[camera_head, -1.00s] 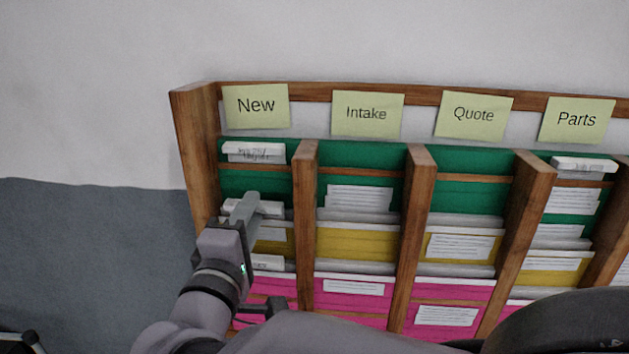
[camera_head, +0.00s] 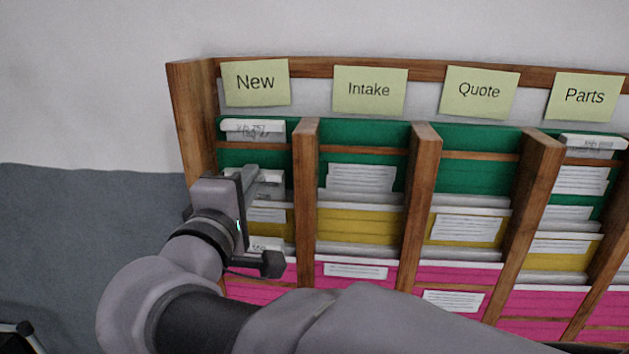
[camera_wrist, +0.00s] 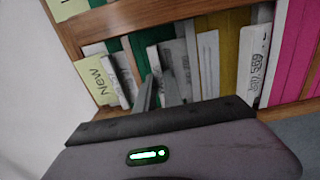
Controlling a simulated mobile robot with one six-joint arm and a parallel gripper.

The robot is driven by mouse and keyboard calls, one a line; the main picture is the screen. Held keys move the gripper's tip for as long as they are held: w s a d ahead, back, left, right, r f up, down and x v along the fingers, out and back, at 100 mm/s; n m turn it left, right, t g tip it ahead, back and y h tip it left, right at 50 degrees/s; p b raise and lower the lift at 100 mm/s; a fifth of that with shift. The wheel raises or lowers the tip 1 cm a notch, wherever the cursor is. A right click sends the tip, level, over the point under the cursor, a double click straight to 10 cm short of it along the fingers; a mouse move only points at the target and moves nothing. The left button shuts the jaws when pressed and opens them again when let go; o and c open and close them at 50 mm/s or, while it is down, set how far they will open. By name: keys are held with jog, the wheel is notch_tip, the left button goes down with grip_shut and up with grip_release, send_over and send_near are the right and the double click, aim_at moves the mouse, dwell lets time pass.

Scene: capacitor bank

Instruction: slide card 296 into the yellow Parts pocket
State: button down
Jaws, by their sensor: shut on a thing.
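My gripper (camera_head: 254,178) is in the New column at the left of the rack, its fingers shut on a white card (camera_head: 271,178) in front of the green backing. In the wrist view the fingers (camera_wrist: 148,95) close on this card (camera_wrist: 174,78) among other cards. Its number is not readable, so I cannot tell that it is 296. My wrist and fingers hide part of the card and the pockets below. The yellow Parts pocket (camera_head: 552,264) is at the right, with a white lined card (camera_head: 561,246) in it.
Wooden dividers (camera_head: 307,215) stand between columns, under the New (camera_head: 255,82), Intake (camera_head: 369,90), Quote (camera_head: 479,91) and Parts (camera_head: 585,96) labels. Another card (camera_head: 253,129) stands above my gripper. A card reading 569 (camera_wrist: 256,68) shows in the wrist view. My arm covers the lower middle.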

notch_tip(320, 180, up, 3)
jog(key=p, duration=0.3)
jog(key=shift+f, duration=0.2)
jog(key=r+p, duration=0.1)
jog(key=p, duration=0.1)
jog(key=shift+r+p, duration=0.3)
jog(key=shift+r, duration=0.05)
jog(key=s, duration=1.2)
jog(key=shift+a+p, duration=0.3)
jog(key=shift+a, duration=0.15)
